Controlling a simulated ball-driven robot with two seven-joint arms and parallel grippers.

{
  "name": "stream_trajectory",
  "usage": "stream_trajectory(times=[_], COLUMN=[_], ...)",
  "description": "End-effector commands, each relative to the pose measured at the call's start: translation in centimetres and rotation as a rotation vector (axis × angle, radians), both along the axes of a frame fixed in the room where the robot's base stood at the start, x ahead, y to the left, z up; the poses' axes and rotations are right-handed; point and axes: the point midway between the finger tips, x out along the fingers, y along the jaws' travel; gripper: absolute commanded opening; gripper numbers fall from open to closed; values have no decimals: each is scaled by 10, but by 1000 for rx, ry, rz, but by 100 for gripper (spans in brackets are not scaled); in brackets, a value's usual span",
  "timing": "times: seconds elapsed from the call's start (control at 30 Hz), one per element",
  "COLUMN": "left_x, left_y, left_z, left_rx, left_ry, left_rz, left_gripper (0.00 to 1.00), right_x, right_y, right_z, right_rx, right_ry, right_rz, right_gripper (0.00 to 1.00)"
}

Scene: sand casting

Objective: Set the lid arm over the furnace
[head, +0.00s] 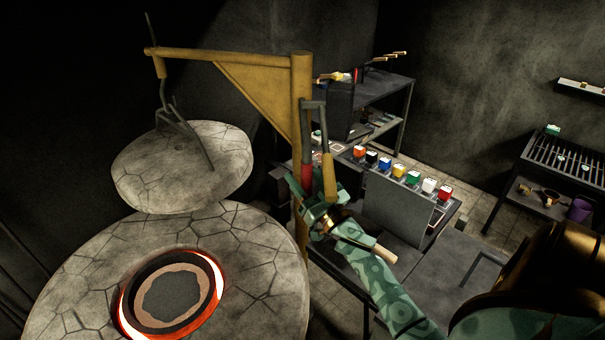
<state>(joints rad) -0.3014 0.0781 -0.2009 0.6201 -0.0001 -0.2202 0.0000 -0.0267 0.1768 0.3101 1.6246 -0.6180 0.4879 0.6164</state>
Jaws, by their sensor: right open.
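The yellow lid arm (225,54) extends left from its upright post (301,85), with a triangular brace below. A round cracked-stone lid (180,165) hangs from its outer end on a hook and dark bars. In the picture the lid sits above and behind the furnace (255,260), and its front edge overlaps the furnace's back rim. The furnace's round opening glows orange-red around a dark crucible (172,293). A grey bracket handle (315,104) is on the post. My right gripper (322,196) is open at the handle's lower end; contact is unclear. My left gripper is out of view.
Behind my right arm, a workbench (425,262) holds a row of several coloured blocks (398,171). A dark shelf unit (385,88) stands behind it. A grill-topped table (570,155) with a purple bucket (580,209) below is at the right. Tiled floor shows between them.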

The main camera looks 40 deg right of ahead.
Motion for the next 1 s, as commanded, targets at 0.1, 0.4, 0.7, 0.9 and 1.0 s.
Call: stream_trajectory(times=[0.1,0.4,0.7,0.9,1.0], left_x=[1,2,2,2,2], left_y=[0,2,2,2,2], left_z=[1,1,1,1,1], left_rx=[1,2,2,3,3], left_ry=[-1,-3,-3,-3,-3], left_rz=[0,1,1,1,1], left_gripper=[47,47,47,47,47], right_x=[5,6,5,1,-1], right_y=[0,0,-1,-5,-7], right_z=[2,2,2,2,2], right_rx=[-1,0,-2,-2,-3], right_ry=[1,1,1,2,2], right_rz=[1,1,4,34,46], right_gripper=[47,33,0,0,0])
